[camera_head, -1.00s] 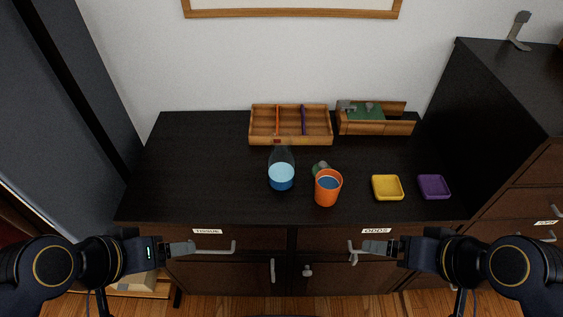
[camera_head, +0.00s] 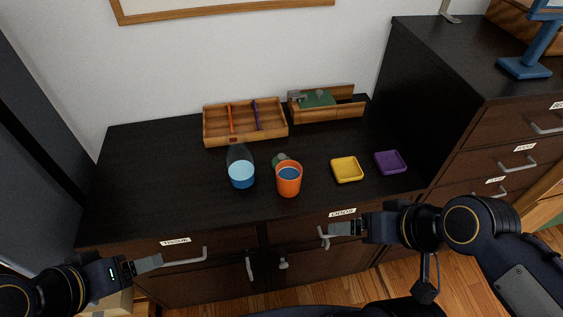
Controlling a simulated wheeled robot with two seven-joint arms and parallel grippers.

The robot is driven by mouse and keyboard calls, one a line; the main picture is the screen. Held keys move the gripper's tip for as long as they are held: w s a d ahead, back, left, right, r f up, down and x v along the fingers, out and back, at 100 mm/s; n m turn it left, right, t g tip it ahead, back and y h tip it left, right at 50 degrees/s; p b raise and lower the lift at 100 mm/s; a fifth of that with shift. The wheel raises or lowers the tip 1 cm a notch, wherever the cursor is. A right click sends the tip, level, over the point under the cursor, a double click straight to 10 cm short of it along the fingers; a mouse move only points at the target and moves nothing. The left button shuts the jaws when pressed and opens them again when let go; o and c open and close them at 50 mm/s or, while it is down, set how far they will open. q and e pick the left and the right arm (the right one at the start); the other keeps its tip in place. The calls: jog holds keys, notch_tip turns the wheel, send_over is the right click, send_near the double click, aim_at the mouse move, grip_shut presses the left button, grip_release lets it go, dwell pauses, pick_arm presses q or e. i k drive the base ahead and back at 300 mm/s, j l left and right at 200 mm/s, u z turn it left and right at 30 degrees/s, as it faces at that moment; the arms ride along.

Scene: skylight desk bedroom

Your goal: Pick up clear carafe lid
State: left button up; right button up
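A clear carafe (camera_head: 241,173) with blue liquid in its lower part stands upright on the dark cabinet top; its upper part is see-through and hard to make out. I cannot pick out a clear lid with certainty. A small grey-green round thing (camera_head: 280,158) sits behind the orange cup (camera_head: 289,179), partly hidden by it. My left gripper (camera_head: 149,263) is at the cabinet's front, lower left, well away from the carafe. My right gripper (camera_head: 340,229) is in front of the drawer to the right, below the top's edge. Neither visibly holds anything; their finger gaps are unclear.
A divided wooden tray (camera_head: 212,136) and a wooden box (camera_head: 345,113) with green and grey contents stand behind. A yellow dish (camera_head: 347,170) and a purple dish (camera_head: 390,162) lie to the right. A taller drawer cabinet (camera_head: 460,125) bounds the right side. The top's left part is clear.

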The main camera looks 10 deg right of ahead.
aim_at(280, 157)
jog(key=u, duration=0.9)
jog(key=k+l+u, duration=0.15)
jog(key=l+u, duration=0.25)
jog(key=k+l+u, duration=0.2)
jog(key=l+u, duration=0.2)
jog(key=k+l+u, duration=0.25)
jog(key=u, duration=0.15)
jog(key=l, duration=0.45)
